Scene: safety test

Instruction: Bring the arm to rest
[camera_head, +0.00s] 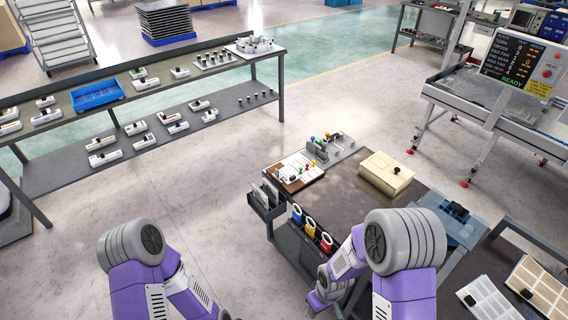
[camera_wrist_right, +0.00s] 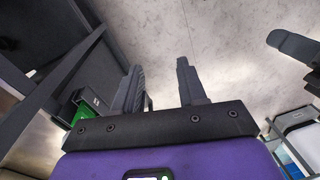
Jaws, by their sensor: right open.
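Both of my purple and grey arms show at the bottom of the head view, folded with their elbows raised. My left arm (camera_head: 140,250) is at the lower left, over bare floor; its gripper is out of the picture. My right arm (camera_head: 400,250) is at the front of the dark cart and hides part of it. In the right wrist view my right gripper (camera_wrist_right: 159,66) has its two dark fingers apart, with nothing between them but pale floor behind. A dark grey piece at the right edge of that view is too partial to name.
A long two-level bench (camera_head: 225,107) stands at the left. A screen (camera_head: 516,62) stands at the right. The middle floor (camera_head: 215,185) is clear.

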